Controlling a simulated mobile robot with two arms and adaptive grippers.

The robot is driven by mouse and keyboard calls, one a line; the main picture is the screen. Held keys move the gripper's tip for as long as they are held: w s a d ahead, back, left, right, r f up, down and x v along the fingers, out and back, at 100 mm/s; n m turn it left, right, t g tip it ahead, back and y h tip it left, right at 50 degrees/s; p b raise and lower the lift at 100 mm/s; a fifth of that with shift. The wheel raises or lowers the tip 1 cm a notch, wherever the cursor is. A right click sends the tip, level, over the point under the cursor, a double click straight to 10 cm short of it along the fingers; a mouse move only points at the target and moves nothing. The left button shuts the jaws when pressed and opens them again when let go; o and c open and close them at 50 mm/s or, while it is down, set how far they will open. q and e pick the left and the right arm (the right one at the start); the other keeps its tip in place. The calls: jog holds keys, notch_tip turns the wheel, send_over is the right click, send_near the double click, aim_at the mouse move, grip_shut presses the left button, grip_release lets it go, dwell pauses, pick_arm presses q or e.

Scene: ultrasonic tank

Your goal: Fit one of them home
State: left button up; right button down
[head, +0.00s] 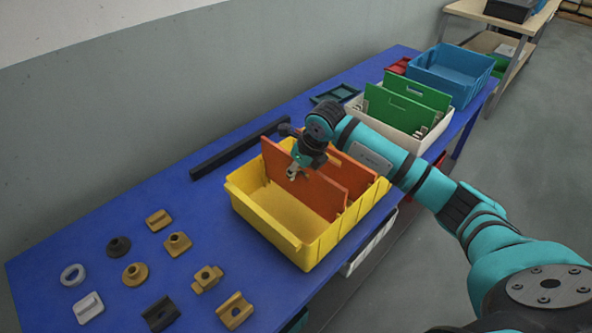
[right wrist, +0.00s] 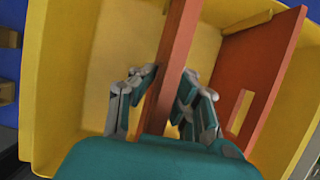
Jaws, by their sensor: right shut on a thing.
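A yellow bin (head: 307,256) stands on the blue table with two orange divider panels in it. My right gripper (head: 298,172) is shut on the top edge of the nearer orange divider (head: 318,195), which stands across the bin's inside. In the right wrist view the held divider (right wrist: 180,45) runs between the fingers (right wrist: 167,90). The other orange divider (head: 352,175) stands behind it, and its slot-shaped handle hole shows in the right wrist view (right wrist: 240,110). The held divider's lower edge is mostly hidden, so I cannot tell whether it is seated. My left gripper is out of view.
A white bin (head: 415,137) with green dividers (head: 400,107) and a blue bin (head: 455,72) stand farther along the blue table (head: 60,240). A black bar (head: 225,155) lies behind the yellow bin. Several loose brass, black and white parts lie at the left.

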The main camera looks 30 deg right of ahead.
aim_at(310, 168)
jog(key=shift+f+b, duration=1.6)
jog(key=shift+f, duration=0.5)
jog(key=c, duration=1.3)
grip_release()
jog(key=v, duration=1.2)
jog(key=shift+s+f, duration=0.1)
